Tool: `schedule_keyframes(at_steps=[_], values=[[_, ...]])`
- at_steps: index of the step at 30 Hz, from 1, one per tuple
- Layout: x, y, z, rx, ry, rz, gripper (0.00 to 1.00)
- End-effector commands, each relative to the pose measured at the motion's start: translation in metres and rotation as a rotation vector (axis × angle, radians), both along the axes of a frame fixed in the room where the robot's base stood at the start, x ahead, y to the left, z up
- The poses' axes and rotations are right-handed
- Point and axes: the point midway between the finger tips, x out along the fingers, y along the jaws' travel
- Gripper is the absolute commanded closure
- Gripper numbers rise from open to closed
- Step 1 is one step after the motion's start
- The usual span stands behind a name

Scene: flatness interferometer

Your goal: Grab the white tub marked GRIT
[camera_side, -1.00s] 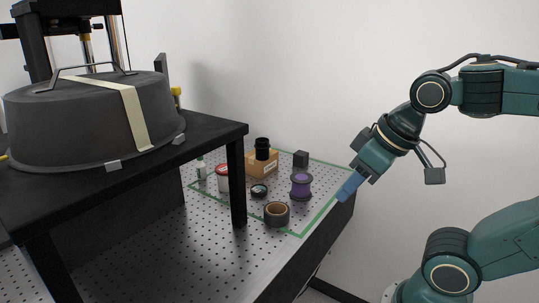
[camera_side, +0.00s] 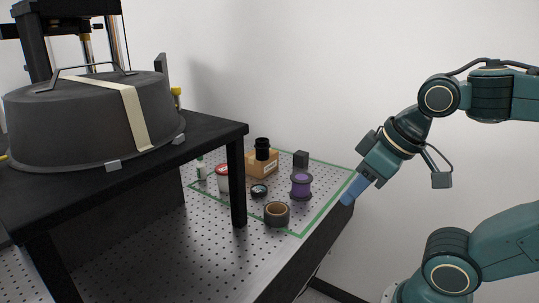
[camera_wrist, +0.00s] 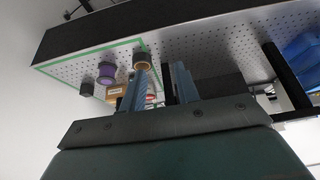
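A white tub with a red lid (camera_side: 222,178) stands upright on the perforated bench, left of the cardboard box and partly behind the black table leg. Its marking is too small to read. In the wrist view a small red and white patch (camera_wrist: 151,99) beside the left finger seems to be this tub, mostly hidden. My gripper (camera_side: 352,195) is in the air by the bench's right edge, well to the right of the tub. In the wrist view its two blue fingers (camera_wrist: 158,80) stand apart with nothing held between them.
Inside a green outline are a cardboard box (camera_side: 262,166), a dark block (camera_side: 301,159), a purple spool (camera_side: 301,184), a tape roll (camera_side: 277,214), a small dark disc (camera_side: 259,191) and a small white bottle (camera_side: 201,170). A black table (camera_side: 215,132) bears a large lidded pot (camera_side: 80,120).

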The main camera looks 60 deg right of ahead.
Motion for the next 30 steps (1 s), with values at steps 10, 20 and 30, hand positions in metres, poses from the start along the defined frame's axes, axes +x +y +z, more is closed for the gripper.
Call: schedule_keyframes(at_steps=[10, 20, 30], values=[[0.0, 0.0, 0.0, 0.0, 0.0, 0.0, 0.11], [0.003, 0.0, 0.003, -0.002, -0.002, 0.001, 0.11], [0.054, -0.006, 0.04, -0.026, -0.023, 0.035, 0.11]])
